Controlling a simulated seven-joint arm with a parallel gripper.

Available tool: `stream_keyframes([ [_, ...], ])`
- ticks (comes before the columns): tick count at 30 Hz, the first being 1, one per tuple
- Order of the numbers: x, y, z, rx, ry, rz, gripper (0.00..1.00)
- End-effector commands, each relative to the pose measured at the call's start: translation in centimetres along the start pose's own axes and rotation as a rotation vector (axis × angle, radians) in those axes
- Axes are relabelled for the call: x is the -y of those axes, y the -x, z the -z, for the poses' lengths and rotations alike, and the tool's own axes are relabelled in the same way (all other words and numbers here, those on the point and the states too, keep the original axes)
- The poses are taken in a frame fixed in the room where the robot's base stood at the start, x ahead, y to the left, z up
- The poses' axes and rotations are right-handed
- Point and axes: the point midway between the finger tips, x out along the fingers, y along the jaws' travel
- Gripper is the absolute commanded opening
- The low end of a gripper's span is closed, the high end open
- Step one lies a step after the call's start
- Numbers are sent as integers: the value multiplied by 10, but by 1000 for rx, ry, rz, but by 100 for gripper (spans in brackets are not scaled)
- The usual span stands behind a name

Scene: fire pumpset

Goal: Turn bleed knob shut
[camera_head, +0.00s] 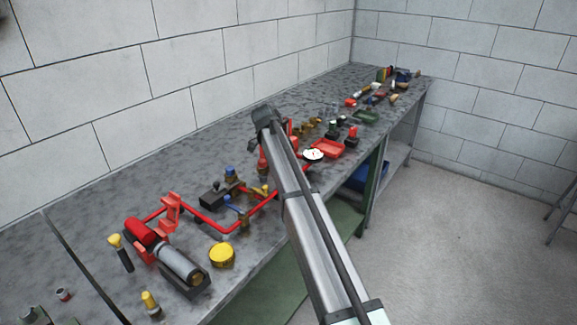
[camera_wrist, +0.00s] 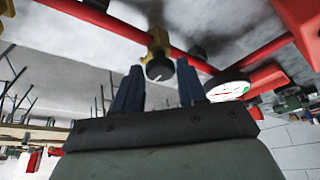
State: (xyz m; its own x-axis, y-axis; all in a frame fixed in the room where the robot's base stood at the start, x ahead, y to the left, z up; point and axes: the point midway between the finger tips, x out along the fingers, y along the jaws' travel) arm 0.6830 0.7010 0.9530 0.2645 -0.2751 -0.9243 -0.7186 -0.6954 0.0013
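A small black knob with a pale mark (camera_wrist: 159,69) sits on a brass fitting (camera_wrist: 157,42) on the red pipe in the wrist view. It looks like the bleed knob. My gripper (camera_wrist: 158,88) is open, with one dark blue finger on each side of the knob in the picture. The knob shows in the gap near the fingertips; I cannot tell whether either finger touches it. In the head view my arm covers this part of the pipework, and neither the gripper nor the knob can be made out.
A white-faced gauge (camera_wrist: 228,91) is close to the right finger; it also shows in the head view (camera_head: 313,154). Red pipe (camera_head: 215,226) runs along the bench (camera_head: 95,220). A red-and-grey pump motor (camera_head: 165,250) and a yellow cap (camera_head: 222,255) stand at the near end.

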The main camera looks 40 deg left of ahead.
Motion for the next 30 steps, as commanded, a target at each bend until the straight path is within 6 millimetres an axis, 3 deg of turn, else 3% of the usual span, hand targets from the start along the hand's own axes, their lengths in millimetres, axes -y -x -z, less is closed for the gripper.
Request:
stream_keyframes([
  [6,0,0,0,-1,1,1,61],
  [17,1,8,0,-1,1,2,61],
  [23,2,37,0,-1,1,3,61],
  [30,2,86,0,-1,1,4,61],
])
